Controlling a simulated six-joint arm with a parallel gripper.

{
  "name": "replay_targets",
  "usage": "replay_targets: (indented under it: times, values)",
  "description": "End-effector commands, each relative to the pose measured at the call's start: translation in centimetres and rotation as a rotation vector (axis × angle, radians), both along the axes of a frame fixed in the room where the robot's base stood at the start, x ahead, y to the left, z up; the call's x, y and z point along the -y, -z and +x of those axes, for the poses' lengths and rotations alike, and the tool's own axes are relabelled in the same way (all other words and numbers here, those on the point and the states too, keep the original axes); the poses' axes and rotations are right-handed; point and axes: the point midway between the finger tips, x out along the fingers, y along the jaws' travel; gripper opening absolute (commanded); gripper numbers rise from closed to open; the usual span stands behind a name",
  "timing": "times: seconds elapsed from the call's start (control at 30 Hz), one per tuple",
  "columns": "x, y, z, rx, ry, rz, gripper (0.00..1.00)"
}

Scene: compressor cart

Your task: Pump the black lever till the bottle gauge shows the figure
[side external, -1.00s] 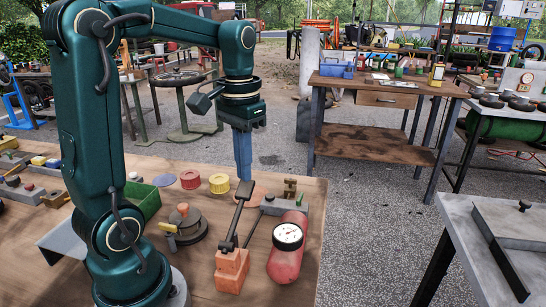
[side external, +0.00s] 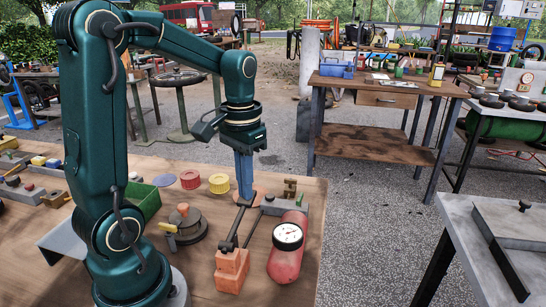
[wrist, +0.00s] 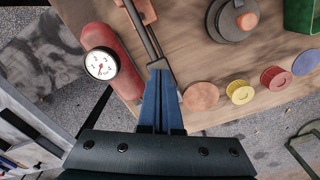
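The black lever (side external: 234,228) rises from an orange pump block (side external: 232,268) and slants toward the back of the bench. In the wrist view the lever (wrist: 141,30) ends in a flat grey pad right at my fingertips. My gripper (side external: 244,196) points down with its blue fingers together, its tips on or just over the pad; nothing shows between them. The red bottle (side external: 287,261) lies to the right of the pump, with a round white gauge (side external: 288,236) on it. The gauge face shows in the wrist view (wrist: 101,63), but its needle reading is too small to tell.
A grey block with a knob (side external: 279,206) stands close right of the lever end. A round turntable-like piece (side external: 184,229), red and yellow discs (side external: 219,184) and a green bin (side external: 144,200) lie to the left. The bench's right edge is near the bottle.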

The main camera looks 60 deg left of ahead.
Motion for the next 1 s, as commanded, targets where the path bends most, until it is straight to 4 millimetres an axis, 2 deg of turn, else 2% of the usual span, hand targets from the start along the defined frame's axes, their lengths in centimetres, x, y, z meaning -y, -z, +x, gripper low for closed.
replay_targets:
  times: [0.63, 0.87, 1.0]
  values:
    - [0.0, 4.4, -0.1, -0.005, 0.000, -0.002, 0.00]
    - [0.0, 4.2, 0.0, 0.000, 0.000, 0.000, 0.00]
    - [0.0, 3.0, 0.1, 0.002, 0.000, 0.001, 0.00]
